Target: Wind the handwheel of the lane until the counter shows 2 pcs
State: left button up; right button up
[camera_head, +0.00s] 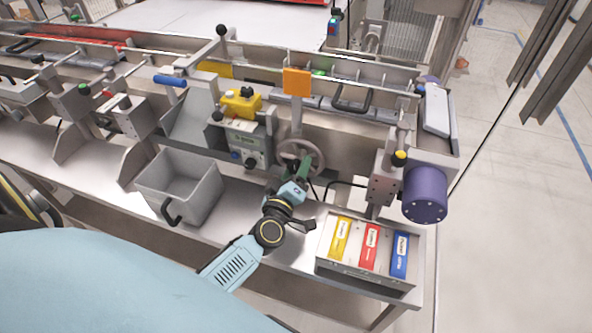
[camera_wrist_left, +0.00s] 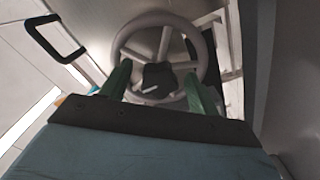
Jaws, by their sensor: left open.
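The grey handwheel (camera_head: 299,141) stands on the front of the lane, below an orange plate. In the left wrist view the handwheel (camera_wrist_left: 150,17) shows its ring, spokes and dark hub. My left gripper (camera_head: 303,168) is at the lower part of the wheel. In the left wrist view its green fingers (camera_wrist_left: 160,82) are apart, one on each side of the hub, with nothing clearly held between them; contact with the rim cannot be told. The control box (camera_head: 247,137) left of the wheel has a small greenish display, too small to read. My right gripper is not in view.
A grey bin (camera_head: 180,185) stands on the bench left of my arm. A tray (camera_head: 365,275) with yellow, red and blue packs lies at the right front. A purple motor (camera_head: 425,195) sticks out at the right end. A yellow button box (camera_head: 240,103) sits above the control box.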

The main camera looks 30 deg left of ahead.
pick_arm(q)
jog(key=shift+w, duration=0.25)
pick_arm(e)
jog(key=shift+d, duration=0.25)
pick_arm(q)
jog(key=c, duration=1)
jog(key=shift+o, duration=0.2)
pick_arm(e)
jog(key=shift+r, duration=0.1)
